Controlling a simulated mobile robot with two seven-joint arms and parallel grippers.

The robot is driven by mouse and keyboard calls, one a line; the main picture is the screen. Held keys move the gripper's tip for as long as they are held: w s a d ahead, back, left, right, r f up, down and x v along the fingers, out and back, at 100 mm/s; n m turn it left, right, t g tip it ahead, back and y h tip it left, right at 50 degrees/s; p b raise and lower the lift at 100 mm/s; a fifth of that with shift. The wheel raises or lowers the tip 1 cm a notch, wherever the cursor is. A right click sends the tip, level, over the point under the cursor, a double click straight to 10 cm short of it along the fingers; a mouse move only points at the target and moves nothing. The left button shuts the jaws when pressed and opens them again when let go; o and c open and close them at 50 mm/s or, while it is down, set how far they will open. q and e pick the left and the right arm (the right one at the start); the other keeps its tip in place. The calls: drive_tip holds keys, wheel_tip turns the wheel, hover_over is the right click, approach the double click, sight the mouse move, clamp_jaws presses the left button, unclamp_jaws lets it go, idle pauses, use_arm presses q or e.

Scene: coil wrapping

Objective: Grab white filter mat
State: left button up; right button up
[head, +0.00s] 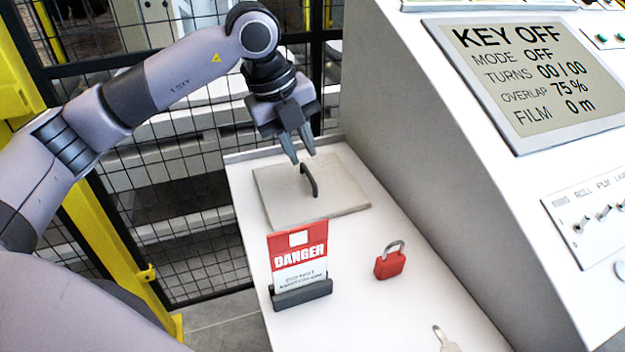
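The off-white, flat square filter mat (340,187) lies at the far end of the white ledge, with a dark arched handle (311,178) standing up from it. My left gripper (303,158) points down from above, just over the handle, its two fingers apart with nothing seen between them. Whether a fingertip touches the handle I cannot tell. My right gripper is not in view.
A red and white DANGER sign (299,257) in a dark base stands in front of the mat. A red padlock (390,262) and a partly cut-off key-like item (445,341) lie on the white ledge (370,315). The console (440,150) rises at right; black mesh fencing (190,200) stands at left.

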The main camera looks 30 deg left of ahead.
sight(308, 172)
use_arm(q)
drive_tip(key=x, duration=0.5)
drive_tip(key=shift+s+f, duration=0.1)
drive_tip(key=shift+f, duration=0.05)
clamp_jaws()
drive_tip(key=shift+a, duration=0.1)
